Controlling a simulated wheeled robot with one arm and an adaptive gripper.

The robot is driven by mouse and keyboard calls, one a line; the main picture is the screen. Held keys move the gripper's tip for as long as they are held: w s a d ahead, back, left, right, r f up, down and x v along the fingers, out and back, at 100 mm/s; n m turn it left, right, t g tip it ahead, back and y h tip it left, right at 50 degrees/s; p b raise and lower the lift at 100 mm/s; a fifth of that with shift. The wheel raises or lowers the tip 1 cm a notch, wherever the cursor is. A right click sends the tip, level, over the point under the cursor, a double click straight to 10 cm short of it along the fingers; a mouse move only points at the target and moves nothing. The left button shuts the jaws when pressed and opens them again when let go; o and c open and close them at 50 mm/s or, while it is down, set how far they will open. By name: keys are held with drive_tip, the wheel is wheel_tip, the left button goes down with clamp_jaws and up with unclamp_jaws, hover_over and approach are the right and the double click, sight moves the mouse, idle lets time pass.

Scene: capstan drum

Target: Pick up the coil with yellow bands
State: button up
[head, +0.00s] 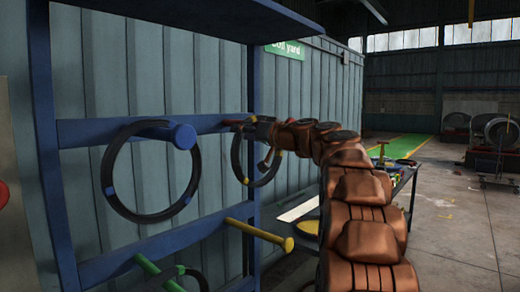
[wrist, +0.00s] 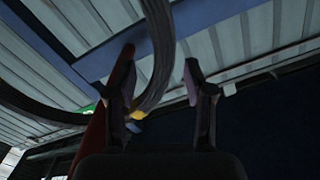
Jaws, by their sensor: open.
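The coil with yellow bands is a dark ring (head: 237,160) hanging on the blue rack, partly hidden by my arm in the head view. Small yellow bands show on it. In the wrist view the coil (wrist: 161,60) runs down between the two fingers, nearer the left one, with a yellow band (wrist: 138,114) low beside that finger. My gripper (wrist: 160,78) is open around this section of coil. I cannot tell whether a finger touches it. A red peg (wrist: 98,135) shows behind the left finger.
The blue rack (head: 45,120) holds a larger coil with blue bands (head: 106,180) on a blue peg (head: 184,137) at left. A yellow peg (head: 262,234) juts out below. A green peg (head: 150,269) with another coil is lower left. A cluttered table (head: 402,180) stands behind my arm.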

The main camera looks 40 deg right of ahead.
drive_tip(key=shift+w, duration=0.45)
drive_tip(key=c, duration=1)
clamp_jaws()
drive_tip(key=shift+r, duration=0.1)
